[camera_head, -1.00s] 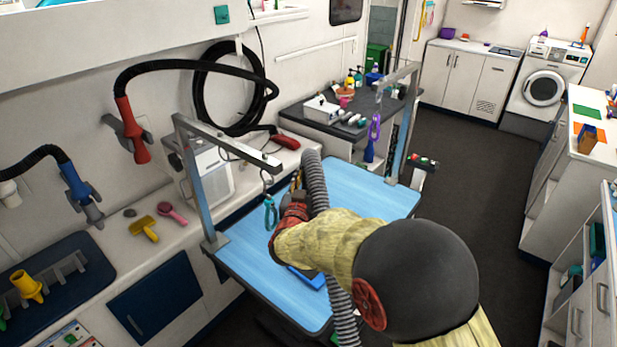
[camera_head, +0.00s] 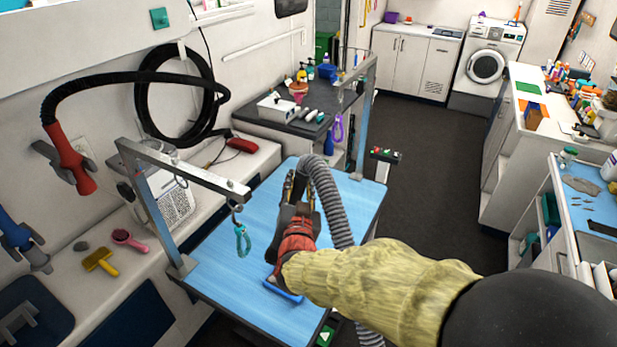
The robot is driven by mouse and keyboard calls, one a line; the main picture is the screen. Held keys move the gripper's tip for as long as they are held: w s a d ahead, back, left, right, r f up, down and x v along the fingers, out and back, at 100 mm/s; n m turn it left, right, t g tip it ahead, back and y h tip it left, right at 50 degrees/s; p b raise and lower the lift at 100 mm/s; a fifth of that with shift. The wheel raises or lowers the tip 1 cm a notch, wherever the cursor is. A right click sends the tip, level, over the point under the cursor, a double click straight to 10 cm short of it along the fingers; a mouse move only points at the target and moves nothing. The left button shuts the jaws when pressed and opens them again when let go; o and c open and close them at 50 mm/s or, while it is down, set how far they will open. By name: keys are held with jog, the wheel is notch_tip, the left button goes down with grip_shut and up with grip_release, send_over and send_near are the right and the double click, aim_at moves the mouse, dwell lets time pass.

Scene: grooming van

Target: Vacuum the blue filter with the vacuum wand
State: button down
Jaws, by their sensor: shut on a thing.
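My gripper (camera_head: 299,192) is over the middle of the blue grooming table, its fingers pointing away from the camera. It is shut on what appears to be the vacuum wand, at the end of a ribbed grey hose (camera_head: 327,193). The wand itself is mostly hidden by the fingers and hose. A darker blue flat thing, probably the blue filter (camera_head: 287,292), lies on the table nearer the camera. My gripper's red body and wrist hide most of it. I cannot tell whether the wand touches anything.
The grooming table (camera_head: 225,285) has a metal arm (camera_head: 185,170) on its left, with a teal loop (camera_head: 243,240) hanging close left of my gripper. Another post (camera_head: 364,120) stands at the far right corner. The dark floor (camera_head: 425,190) to the right is open.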

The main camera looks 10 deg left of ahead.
jog(key=shift+f+b, duration=1.8)
jog(key=shift+f, duration=1.1)
jog(key=shift+r, duration=0.1)
jog(key=shift+r+p, duration=1.5)
jog(key=shift+r, duration=0.95)
